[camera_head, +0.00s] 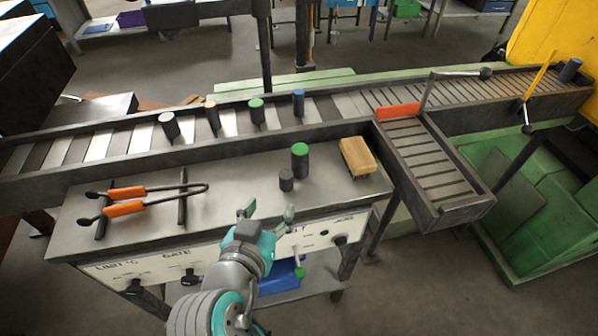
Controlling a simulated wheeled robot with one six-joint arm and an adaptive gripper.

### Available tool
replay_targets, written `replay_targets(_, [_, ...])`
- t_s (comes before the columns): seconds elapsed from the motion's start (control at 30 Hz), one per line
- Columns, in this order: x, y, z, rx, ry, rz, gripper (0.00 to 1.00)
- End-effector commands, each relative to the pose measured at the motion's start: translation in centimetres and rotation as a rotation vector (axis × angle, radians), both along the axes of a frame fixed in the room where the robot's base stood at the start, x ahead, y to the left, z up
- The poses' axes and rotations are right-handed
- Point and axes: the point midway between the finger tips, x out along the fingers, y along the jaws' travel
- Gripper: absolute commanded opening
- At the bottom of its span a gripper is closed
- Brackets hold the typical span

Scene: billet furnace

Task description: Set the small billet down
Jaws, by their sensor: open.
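A short dark cylinder, the small billet (286,181), stands upright on the grey bench top (235,185). A taller billet with a green top (299,162) stands upright just behind it and to its right. My gripper (269,211) is open at the bench's front edge, in front of the small billet and apart from it. I see nothing between its fingers.
Orange-handled tongs (125,208) rest on supports at the bench's left. A wooden block (357,155) lies at the right. Several billets stand on the roller conveyor (340,105) behind. A side chute (435,165) lies right of the bench.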

Motion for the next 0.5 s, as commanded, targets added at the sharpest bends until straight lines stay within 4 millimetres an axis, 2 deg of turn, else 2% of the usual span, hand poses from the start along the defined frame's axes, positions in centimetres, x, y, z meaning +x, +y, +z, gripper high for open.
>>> replay_targets(0.17, [-0.2, 0.8, 1.0, 0.029, 0.005, -0.024, 0.62])
replay_targets(0.5, [3.9, -0.1, -0.6, 0.029, 0.006, -0.029, 0.62])
